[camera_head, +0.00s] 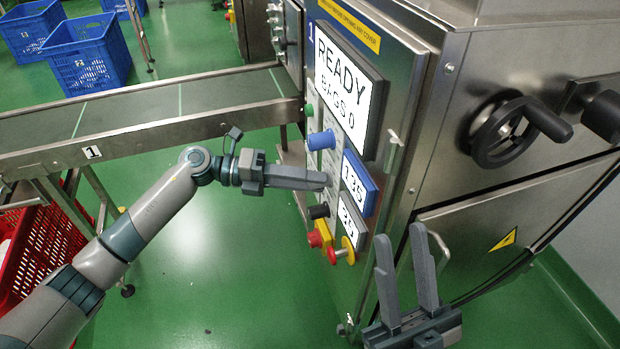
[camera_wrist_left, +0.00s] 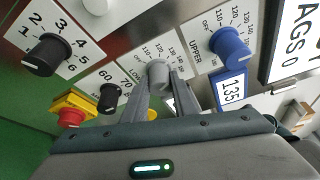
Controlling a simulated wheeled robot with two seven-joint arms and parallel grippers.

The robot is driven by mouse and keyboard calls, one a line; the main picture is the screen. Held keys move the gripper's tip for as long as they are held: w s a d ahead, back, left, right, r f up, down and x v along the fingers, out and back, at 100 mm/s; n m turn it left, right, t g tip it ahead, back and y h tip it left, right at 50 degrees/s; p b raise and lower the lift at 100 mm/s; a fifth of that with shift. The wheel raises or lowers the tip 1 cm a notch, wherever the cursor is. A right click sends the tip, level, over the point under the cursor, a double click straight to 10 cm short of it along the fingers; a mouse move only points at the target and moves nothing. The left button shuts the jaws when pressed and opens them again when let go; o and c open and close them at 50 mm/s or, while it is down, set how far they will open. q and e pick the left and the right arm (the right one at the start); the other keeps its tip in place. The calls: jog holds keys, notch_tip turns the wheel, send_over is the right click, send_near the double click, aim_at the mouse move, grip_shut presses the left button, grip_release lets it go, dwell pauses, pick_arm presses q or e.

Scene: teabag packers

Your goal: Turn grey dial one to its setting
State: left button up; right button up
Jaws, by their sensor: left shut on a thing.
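The grey dial (camera_wrist_left: 158,74) sits on the panel plate marked LOWER, with a scale of numbers around it. In the left wrist view, my left gripper's two fingers (camera_wrist_left: 160,88) are shut on it from both sides. In the head view my left gripper (camera_head: 326,180) reaches the panel from the left, and its fingers hide the grey dial. The dial's exact pointer position cannot be read. My right gripper (camera_head: 404,240) is open and empty, in front of the machine's lower right part.
A blue dial (camera_head: 321,140) is above, a black dial (camera_head: 318,211) below. The READY screen (camera_head: 345,85), blue-framed 135 display (camera_head: 358,183) and red emergency stop (camera_head: 331,256) are nearby. A conveyor (camera_head: 150,110) runs left; a black handwheel (camera_head: 515,132) is at right.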

pick_arm(q)
jog(key=m+y, duration=0.1)
jog(key=m, duration=0.1)
jog(key=shift+m+t+p, duration=0.3)
jog(key=shift+t+p, duration=0.1)
jog(key=shift+m+t+y, duration=0.3)
jog(key=shift+m+y, duration=0.1)
jog(key=shift+m, duration=0.2)
pick_arm(e)
jog(key=shift+a+f+g+h, duration=0.2)
jog(key=shift+a+f+g, duration=0.25)
jog(key=shift+f, duration=0.2)
jog(key=shift+a+f+g+h, duration=0.2)
jog(key=shift+a+f+g, duration=0.2)
jog(key=shift+f, duration=0.2)
pick_arm(q)
jog(key=o, duration=1)
jog(key=shift+o, duration=0.2)
jog(key=shift+a, duration=0.1)
jog(key=p+v, duration=0.1)
jog(key=v, duration=1.6)
pick_arm(e)
jog(key=shift+s+a+f+g, duration=0.1)
jog(key=shift+a+f+g, duration=0.25)
jog(key=shift+f+g, duration=0.2)
jog(key=shift+s+a+f+g, duration=0.1)
jog(key=shift+a+f+g, duration=0.25)
jog(key=shift+f, duration=0.3)
